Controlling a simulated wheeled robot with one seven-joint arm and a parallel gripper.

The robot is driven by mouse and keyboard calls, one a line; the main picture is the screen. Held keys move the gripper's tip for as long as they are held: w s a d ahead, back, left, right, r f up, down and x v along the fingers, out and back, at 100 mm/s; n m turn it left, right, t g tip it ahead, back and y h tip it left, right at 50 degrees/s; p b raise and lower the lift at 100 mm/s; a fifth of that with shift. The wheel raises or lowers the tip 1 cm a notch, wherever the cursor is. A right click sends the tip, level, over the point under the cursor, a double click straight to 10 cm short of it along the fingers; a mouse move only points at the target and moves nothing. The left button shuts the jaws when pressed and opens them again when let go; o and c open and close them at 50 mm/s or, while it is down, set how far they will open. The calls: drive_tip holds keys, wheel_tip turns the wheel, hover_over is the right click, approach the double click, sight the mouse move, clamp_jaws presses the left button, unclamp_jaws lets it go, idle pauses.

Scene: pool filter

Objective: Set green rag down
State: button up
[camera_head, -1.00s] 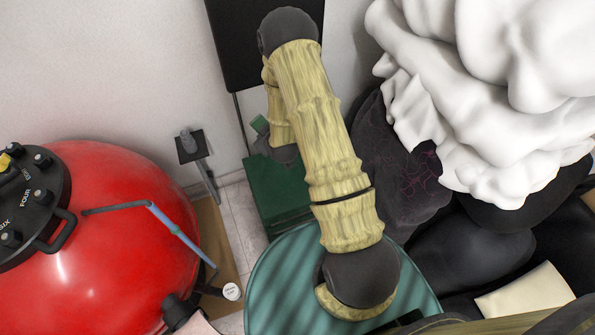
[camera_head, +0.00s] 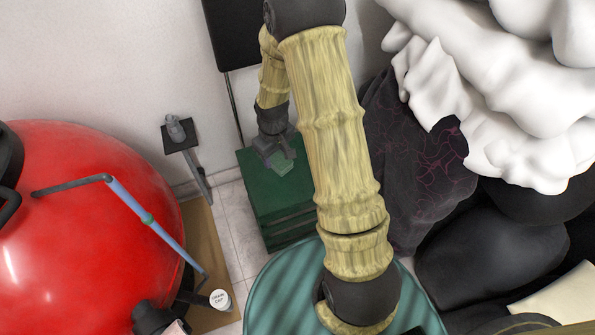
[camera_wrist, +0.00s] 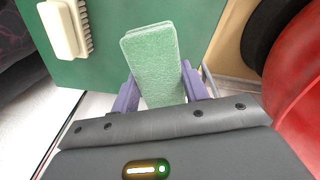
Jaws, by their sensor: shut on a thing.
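The green rag (camera_wrist: 153,58) is a pale green folded pad, held between the two purple fingers of my gripper (camera_wrist: 159,80) in the wrist view. In the head view my gripper (camera_head: 275,148) points down over the dark green box (camera_head: 262,190), and the rag (camera_head: 282,168) shows just below the fingers. The box top fills the upper part of the wrist view behind the rag. I cannot tell whether the rag touches it.
A white brush (camera_wrist: 62,30) lies on the box top, left of the rag. A large red tank (camera_head: 90,230) stands left, with a blue-handled tool (camera_head: 145,217) in front of it. A grey post (camera_head: 200,180) stands between. Dark cloth (camera_head: 410,150) and a white heap (camera_head: 490,90) are at right.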

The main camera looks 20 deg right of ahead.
drive_tip(key=shift+s+d+r, duration=0.1)
drive_tip(key=shift+s, duration=0.3)
drive_tip(key=b, duration=0.3)
hover_over(279, 181)
drive_tip(key=shift+s+f, duration=0.1)
drive_tip(key=shift+f, duration=2.4)
wheel_tip(279, 181, down, 5)
drive_tip(key=shift+f+b, duration=0.1)
drive_tip(key=shift+b, duration=1.05)
